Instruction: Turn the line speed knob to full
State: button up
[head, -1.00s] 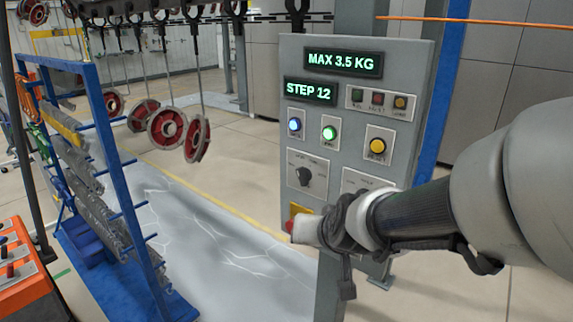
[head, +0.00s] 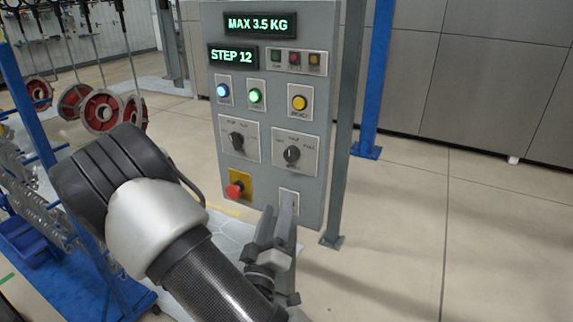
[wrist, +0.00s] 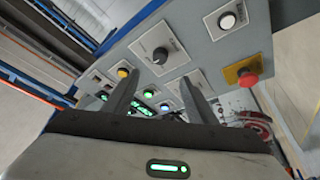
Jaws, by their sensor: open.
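The grey control panel (head: 265,100) carries two dark rotary knobs on pale plates, a left knob (head: 237,140) and a right knob (head: 292,154). Their lettering is too small to read surely, so I cannot tell which is the line speed knob. The right knob's pointer looks roughly upward. My gripper (head: 280,208) is below the right knob, by the panel's lower edge, open and empty. In the wrist view, the right knob (wrist: 160,56) shows beyond the open fingers (wrist: 160,78), apart from them. The left knob is mostly hidden behind a finger there.
A red emergency button (head: 234,190) sits at the panel's lower left. Lit blue (head: 223,90) and green (head: 255,96) buttons and a yellow one (head: 299,103) are above the knobs. A blue rack (head: 30,125) stands left. Floor right of the panel is clear.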

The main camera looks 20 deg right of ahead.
aim_at(291, 159)
jog(key=b+x, duration=0.1)
jog(key=x, duration=1.5)
jog(key=shift+w+d, duration=0.2)
jog(key=shift+d, duration=0.05)
jog(key=c, duration=1.1)
jog(key=shift+o, duration=0.2)
jog(key=shift+f, duration=0.1)
